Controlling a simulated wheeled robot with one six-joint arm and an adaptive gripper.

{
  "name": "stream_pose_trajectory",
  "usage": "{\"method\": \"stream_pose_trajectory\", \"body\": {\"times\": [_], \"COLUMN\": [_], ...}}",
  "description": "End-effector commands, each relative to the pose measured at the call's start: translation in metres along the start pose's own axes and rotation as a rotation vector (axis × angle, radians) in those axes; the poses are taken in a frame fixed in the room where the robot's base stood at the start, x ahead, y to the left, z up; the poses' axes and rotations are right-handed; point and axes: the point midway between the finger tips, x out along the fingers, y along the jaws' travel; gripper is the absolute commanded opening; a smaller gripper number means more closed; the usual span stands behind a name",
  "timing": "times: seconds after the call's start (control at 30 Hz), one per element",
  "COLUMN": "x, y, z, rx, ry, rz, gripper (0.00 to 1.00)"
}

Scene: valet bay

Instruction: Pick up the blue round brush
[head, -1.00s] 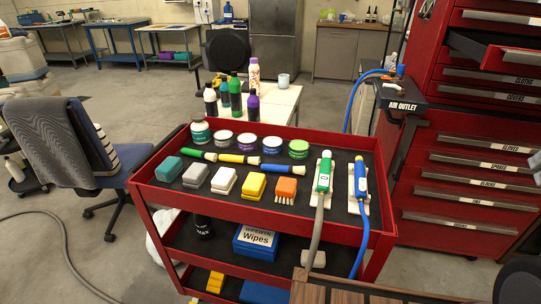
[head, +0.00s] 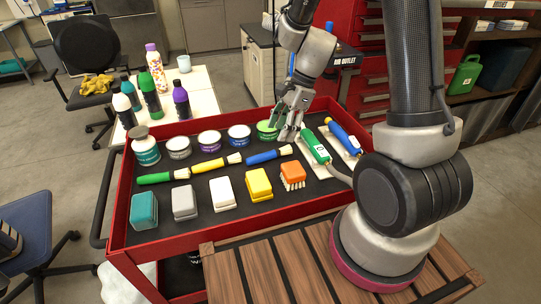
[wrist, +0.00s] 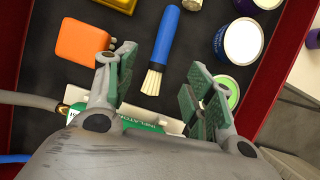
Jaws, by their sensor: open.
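The blue round brush (head: 268,156) lies on the dark top tray of the red cart (head: 170,245), in the middle row between the tubs and the block brushes. It has a blue handle and a pale bristle tip pointing right in the head view. In the wrist view the brush (wrist: 163,52) has its bristles toward my gripper, between the lines of the two fingers. My gripper (head: 290,128) is open and empty, above the tray's far right part, near the green-lidded tub and beyond the bristle end. In the wrist view my gripper (wrist: 158,88) shows both green-padded fingers spread apart.
A yellow brush (head: 215,163) and a green brush (head: 160,177) lie in line to the left. An orange block brush (head: 292,175) is in front. Several tubs stand behind.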

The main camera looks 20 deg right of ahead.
Motion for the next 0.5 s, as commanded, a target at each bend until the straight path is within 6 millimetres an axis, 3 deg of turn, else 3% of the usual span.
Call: {"method": "stream_pose_trajectory", "body": {"times": [0.5], "x": [0.072], "y": [-0.002], "z": [0.003], "rx": [0.019], "ry": [-0.003], "rz": [0.007], "gripper": [0.54]}}
